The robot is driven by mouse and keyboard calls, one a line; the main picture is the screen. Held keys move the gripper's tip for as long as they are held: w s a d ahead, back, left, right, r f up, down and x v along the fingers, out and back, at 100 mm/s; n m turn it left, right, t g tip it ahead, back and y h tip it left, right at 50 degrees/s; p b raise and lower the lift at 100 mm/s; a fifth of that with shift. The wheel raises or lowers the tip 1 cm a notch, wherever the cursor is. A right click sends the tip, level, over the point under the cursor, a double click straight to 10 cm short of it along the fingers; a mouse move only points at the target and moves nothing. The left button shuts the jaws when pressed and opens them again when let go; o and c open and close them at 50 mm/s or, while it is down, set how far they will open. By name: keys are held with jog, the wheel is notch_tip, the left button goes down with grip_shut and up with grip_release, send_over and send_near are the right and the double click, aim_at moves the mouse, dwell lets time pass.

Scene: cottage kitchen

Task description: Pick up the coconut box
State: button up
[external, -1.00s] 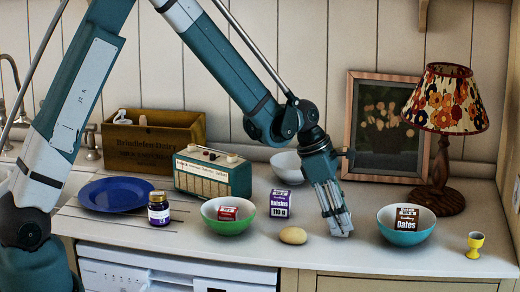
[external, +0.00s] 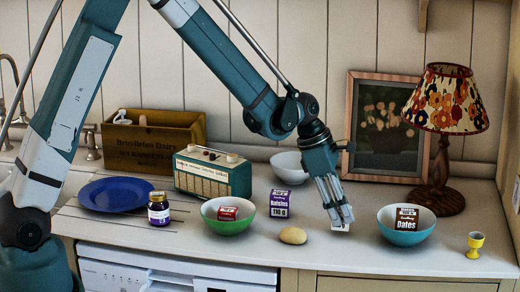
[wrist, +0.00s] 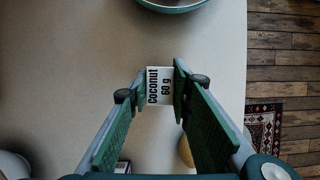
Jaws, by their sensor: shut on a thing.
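The coconut box (wrist: 160,86) is small and white with black "coconut 60 g" lettering. In the wrist view it sits between the two green finger pads of my gripper (wrist: 159,92), which are shut on it. In the external view my gripper (external: 340,222) points down at the counter, right of the potato-like item, and only a small pale part of the box (external: 341,228) shows below the fingertips. I cannot tell whether the box touches the counter.
A teal bowl (external: 384,233) holding a dates box (external: 408,217) stands to the right. A yellowish oval item (external: 293,235), a raisins box (external: 280,203) and a green bowl (external: 210,221) holding a red box stand to the left. A lamp (external: 445,150) stands behind.

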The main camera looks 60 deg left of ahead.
jog(key=shift+r, duration=4.1)
